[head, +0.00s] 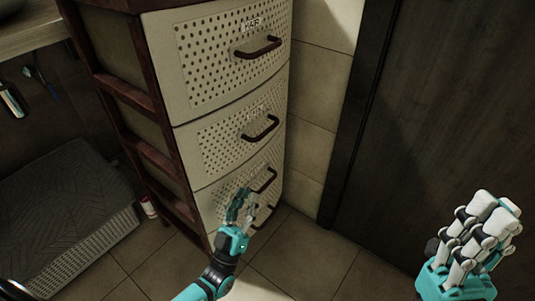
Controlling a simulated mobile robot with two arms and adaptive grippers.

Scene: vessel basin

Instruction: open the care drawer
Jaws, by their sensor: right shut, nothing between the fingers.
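A cream drawer unit in a dark wood frame (105,75) stands at the centre. Its top drawer (215,65) has a label that seems to read HAIR and looks closed. The drawer below (215,145) has a label too faint to read and also looks closed. My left gripper (246,195) is in front of the lowest part, by the dark lower handle (266,179); it partly hides that drawer front and any label there. I cannot tell whether it touches the handle or how far its fingers are apart. My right gripper (492,215) is shut and empty at the lower right, away from the drawers.
A dark door or panel (435,120) stands to the right, past a strip of tiled wall (308,120). Tiled floor (300,255) lies open in front.

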